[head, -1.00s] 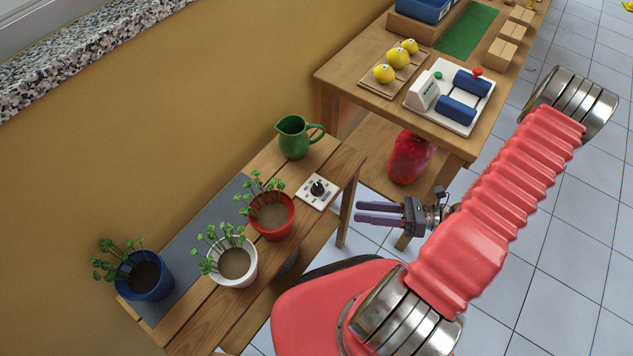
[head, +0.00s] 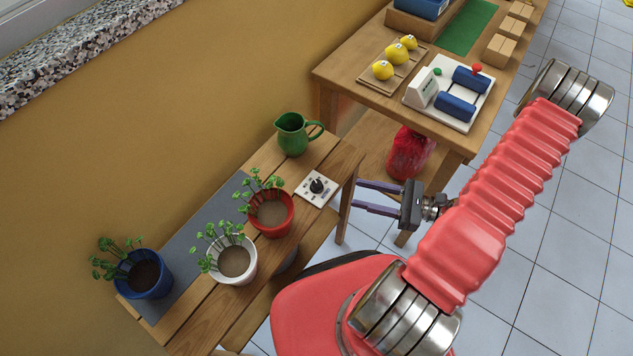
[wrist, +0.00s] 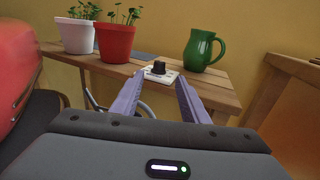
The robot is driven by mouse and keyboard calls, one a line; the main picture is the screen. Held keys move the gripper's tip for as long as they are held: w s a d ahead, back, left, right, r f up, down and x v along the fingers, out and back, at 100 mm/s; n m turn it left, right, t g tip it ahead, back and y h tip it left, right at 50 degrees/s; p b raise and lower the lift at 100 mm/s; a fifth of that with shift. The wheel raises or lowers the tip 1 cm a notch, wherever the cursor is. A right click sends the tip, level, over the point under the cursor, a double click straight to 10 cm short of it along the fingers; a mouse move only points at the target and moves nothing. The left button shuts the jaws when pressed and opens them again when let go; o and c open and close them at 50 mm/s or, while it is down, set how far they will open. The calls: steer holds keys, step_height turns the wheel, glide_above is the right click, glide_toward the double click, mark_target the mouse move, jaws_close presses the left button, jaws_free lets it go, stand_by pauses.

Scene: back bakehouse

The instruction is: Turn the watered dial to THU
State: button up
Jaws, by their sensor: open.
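The watered dial is a black knob (head: 317,186) on a square white plate (head: 308,194) with small dark marks, lying on the wooden bench. The marks are too small to read, so I cannot tell which day the knob points to. In the wrist view the knob (wrist: 159,67) stands ahead, between and beyond the fingertips. My gripper (head: 358,196) is open and empty, with two purple fingers pointing toward the bench. It is right of the dial in the head view, apart from it. The fingers show in the wrist view (wrist: 158,88).
A green jug (head: 294,135) stands behind the dial plate. A red pot (head: 270,231), a white pot (head: 251,269) and a blue pot (head: 155,287) with seedlings stand left of it. A higher wooden table (head: 345,82) with a roller device (head: 462,125) stands at the back right.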

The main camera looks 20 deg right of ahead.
mark_target(317, 183)
steer(key=shift+x, duration=6.7)
steer(key=shift+c, duration=0.5)
jaws_close()
steer(key=shift+n+g, duration=0.3)
steer(key=shift+g, duration=0.1)
steer(key=shift+y, duration=0.4)
steer(key=shift+o, duration=0.5)
jaws_free()
